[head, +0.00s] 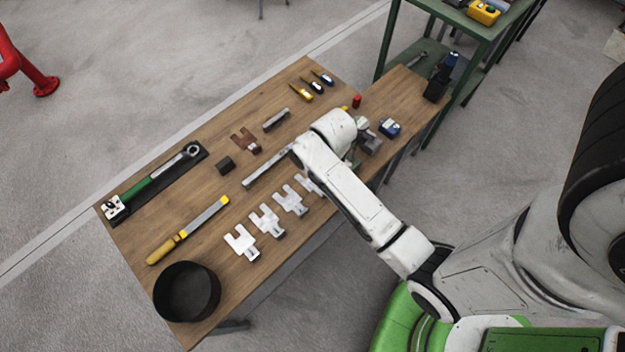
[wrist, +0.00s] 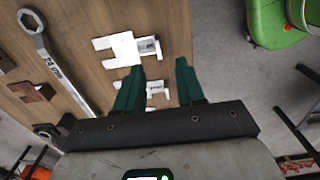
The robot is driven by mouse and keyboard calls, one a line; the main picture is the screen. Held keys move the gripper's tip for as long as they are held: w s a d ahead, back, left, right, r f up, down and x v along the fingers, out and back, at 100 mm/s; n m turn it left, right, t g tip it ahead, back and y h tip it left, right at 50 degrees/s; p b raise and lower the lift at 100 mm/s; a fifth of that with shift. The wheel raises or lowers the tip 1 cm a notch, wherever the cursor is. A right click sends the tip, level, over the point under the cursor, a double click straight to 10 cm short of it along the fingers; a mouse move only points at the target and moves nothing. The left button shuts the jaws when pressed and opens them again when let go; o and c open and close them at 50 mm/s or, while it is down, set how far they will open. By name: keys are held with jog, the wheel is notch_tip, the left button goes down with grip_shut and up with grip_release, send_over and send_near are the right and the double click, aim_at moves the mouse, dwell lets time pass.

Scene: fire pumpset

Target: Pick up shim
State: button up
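Several pale metal fork-shaped shims lie in a row near the table's front edge; in the head view these include one shim (head: 241,242), a second (head: 266,220) and a third (head: 290,200). Another shim (head: 307,184) is partly covered by my arm. In the wrist view my gripper (wrist: 158,66) has its two green fingers apart, with nothing held. One shim (wrist: 125,47) lies just beyond the fingertips. Another (wrist: 157,90) shows in the gap between the fingers, partly hidden. The height above them is hard to tell. In the head view my gripper is mostly hidden by the arm.
On the wooden table (head: 180,180), a wrench (wrist: 62,72) lies beside the shims and brown shims (head: 246,141) lie beyond it. A file (head: 190,229), torque wrench (head: 155,182) and black round container (head: 187,291) lie left. The table's front edge is close to the shims.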

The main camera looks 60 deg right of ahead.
jog(key=shift+w+a+f, duration=0.1)
jog(key=shift+a+f, duration=0.05)
jog(key=shift+f, duration=1.8)
jog(key=shift+w+a+f, duration=0.1)
jog(key=shift+f, duration=1.8)
jog(key=shift+c, duration=0.4)
grip_shut()
